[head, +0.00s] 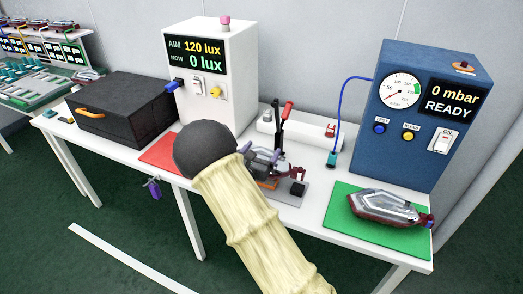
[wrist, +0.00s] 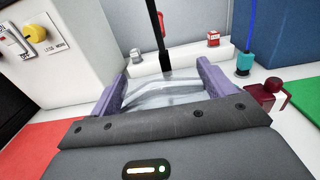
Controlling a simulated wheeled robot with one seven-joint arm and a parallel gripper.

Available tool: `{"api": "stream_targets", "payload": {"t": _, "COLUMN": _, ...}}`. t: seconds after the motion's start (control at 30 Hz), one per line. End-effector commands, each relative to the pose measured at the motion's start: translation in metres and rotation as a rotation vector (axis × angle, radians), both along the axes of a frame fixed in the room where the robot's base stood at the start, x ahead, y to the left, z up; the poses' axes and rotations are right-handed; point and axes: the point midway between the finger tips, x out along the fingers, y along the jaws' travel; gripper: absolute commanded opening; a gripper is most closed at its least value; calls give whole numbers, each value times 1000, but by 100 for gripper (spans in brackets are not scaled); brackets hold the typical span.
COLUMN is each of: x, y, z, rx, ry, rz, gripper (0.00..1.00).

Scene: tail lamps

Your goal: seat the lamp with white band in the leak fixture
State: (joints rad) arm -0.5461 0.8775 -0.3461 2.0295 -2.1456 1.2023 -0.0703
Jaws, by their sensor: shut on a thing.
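My gripper (wrist: 163,80) is shut on a lamp (wrist: 165,95) with a clear, greyish lens between its purple fingers. A white band on this lamp cannot be made out. In the head view my gripper (head: 262,156) is at the leak fixture (head: 290,190), a grey plate with a dark clamp post and red handle (head: 288,107). The held lamp is over or in the fixture; my arm hides whether it touches the seat.
Another lamp (head: 385,207) lies on the green mat (head: 345,228) at right. The blue leak tester (head: 420,150) reads 0 mbar, READY; its hose ends in a teal connector (head: 332,159). A white light tester (head: 210,110), red mat (head: 160,155) and black box (head: 120,115) stand left.

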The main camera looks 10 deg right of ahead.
Motion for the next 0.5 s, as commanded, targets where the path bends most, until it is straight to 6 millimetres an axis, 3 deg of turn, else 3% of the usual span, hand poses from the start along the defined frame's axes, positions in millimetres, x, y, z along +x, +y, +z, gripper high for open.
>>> {"api": "stream_targets", "payload": {"t": 0.2, "x": 0, "y": 0, "z": -16, "rx": 0, "ry": -4, "rz": 0, "gripper": 49}}
{"api": "stream_targets", "payload": {"t": 0.5, "x": 0, "y": 0, "z": -17, "rx": 0, "ry": -4, "rz": 0, "gripper": 49}}
